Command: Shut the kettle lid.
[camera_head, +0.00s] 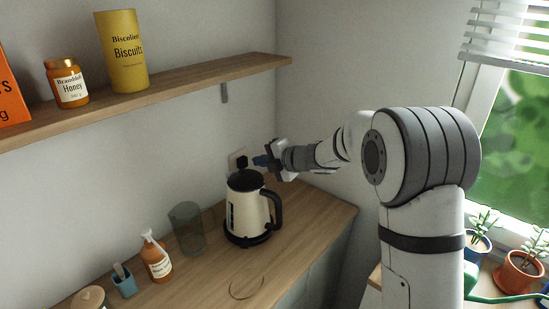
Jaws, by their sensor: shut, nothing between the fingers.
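A cream kettle (246,211) with a black handle on its right stands upright on a black base (246,239) on the wooden counter. Its black lid (246,180) lies over the top and looks down or nearly so; I cannot tell whether it is fully closed. My gripper (262,161) is shut and empty. It appears just above and to the right of the lid, pointing left; whether it touches the lid is unclear. A small dark piece shows by the fingertips, in front of a wall socket (236,160).
A wooden shelf (190,83) above holds a honey jar (68,84) and a biscuit tin (123,52). Left of the kettle are a dark glass (187,228), an orange bottle (156,261) and a small blue cup (124,283). Potted plants (520,270) stand at the right window.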

